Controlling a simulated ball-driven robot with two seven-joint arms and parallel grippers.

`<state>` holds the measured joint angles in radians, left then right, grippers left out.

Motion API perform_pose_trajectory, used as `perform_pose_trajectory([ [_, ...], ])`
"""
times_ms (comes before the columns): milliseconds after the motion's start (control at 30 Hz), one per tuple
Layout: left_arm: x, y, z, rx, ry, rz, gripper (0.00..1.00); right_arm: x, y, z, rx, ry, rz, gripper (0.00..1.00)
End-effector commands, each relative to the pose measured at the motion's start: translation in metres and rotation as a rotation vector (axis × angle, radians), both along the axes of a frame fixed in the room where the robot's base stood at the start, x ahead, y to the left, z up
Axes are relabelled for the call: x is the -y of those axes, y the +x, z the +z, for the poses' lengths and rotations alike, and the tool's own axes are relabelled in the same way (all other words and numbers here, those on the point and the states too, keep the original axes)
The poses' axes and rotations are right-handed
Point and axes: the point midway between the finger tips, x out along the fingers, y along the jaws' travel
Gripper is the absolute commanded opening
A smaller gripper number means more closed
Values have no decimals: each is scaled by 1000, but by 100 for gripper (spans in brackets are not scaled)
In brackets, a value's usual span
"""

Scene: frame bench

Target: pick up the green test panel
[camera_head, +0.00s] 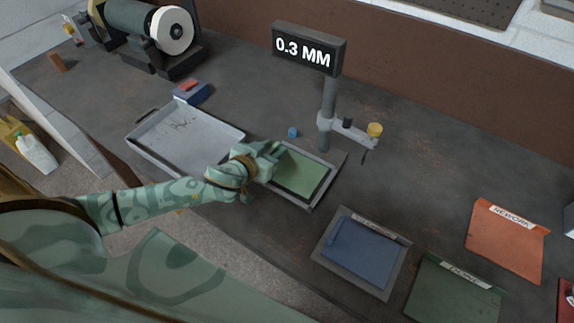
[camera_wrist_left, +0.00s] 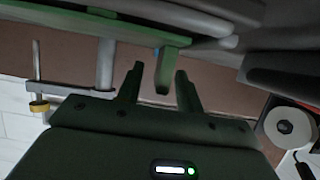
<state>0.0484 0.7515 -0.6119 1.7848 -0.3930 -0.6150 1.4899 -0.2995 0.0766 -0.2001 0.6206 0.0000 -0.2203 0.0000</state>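The green test panel (camera_head: 302,172) lies flat in a shallow grey holder (camera_head: 308,205) under the gauge stand in the head view. My left gripper (camera_head: 270,158) is at the panel's left edge, covering part of it. In the left wrist view, the panel's green edge (camera_wrist_left: 100,27) runs across the top, with a short green tab (camera_wrist_left: 165,72) pointing toward the gripper. The gripper's two fingers (camera_wrist_left: 160,82) are apart, with the tab between their tips and gaps on both sides. My right gripper is not in view.
A gauge stand (camera_head: 328,100) with a "0.3 MM" display rises behind the panel. A grey tray (camera_head: 150,151) lies left, a blue-and-red block (camera_head: 190,92) behind it. Blue (camera_head: 362,254), green (camera_head: 450,295) and orange (camera_head: 505,242) mats lie right. A grinder (camera_head: 150,30) stands at back left.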

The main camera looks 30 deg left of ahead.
Motion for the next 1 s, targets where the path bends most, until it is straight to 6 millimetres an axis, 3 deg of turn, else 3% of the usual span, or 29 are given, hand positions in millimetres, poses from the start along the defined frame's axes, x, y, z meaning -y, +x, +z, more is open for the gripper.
perform_pose_trajectory([
  [133, 1, 17, -8, 0, 0, 1, 36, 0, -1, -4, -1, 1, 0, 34],
  [367, 2, 20, -9, -1, 0, 0, 36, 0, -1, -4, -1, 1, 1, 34],
  [400, 2, 20, -9, -1, 0, 0, 34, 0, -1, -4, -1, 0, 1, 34],
  [533, 2, 20, -9, -1, 0, 0, 0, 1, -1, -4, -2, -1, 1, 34],
  [867, 2, 20, -7, 0, 0, 0, 0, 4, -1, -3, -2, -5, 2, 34],
  [1000, 2, 20, 1, 2, -1, 0, 0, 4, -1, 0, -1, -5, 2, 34],
])
